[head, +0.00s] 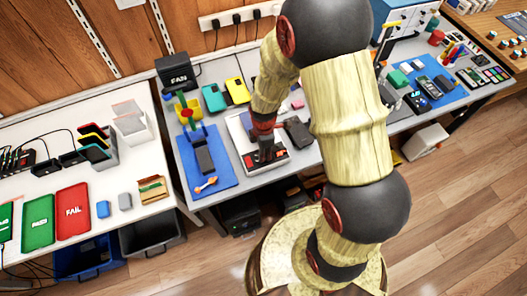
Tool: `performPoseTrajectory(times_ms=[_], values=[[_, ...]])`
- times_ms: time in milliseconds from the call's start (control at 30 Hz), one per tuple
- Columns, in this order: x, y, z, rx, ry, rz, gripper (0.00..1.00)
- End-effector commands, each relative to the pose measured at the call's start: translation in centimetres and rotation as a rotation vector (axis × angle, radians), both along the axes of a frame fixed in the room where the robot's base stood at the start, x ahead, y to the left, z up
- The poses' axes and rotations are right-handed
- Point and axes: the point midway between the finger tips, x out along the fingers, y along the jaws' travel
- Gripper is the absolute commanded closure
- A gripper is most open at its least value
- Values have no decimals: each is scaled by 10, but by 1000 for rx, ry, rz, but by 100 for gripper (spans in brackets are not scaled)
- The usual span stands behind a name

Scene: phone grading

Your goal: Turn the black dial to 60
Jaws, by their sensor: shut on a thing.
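My gripper (265,150) points down at the dark front panel of a small white device (237,130) on the grey bench. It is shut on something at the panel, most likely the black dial. The dial itself is hidden behind the fingers, and its marks and setting cannot be read from here. Small red and light spots show on the panel beside the fingers.
A blue mat (197,180) with a dark block and an orange-ended tool lies left of the device. A dark grey object (298,133) stands close on its right. My arm hides the bench's middle.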

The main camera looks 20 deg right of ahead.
Motion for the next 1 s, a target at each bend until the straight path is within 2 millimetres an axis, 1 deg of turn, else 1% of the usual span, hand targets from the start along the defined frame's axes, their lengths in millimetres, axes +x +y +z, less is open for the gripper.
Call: performPoseTrajectory(times_ms=[500,533,833,1000], values=[[0,0,0,0,1,18,100],[0,0,0,0,1,18,78],[0,0,0,0,0,18,61],[0,0,0,0,0,18,61]])
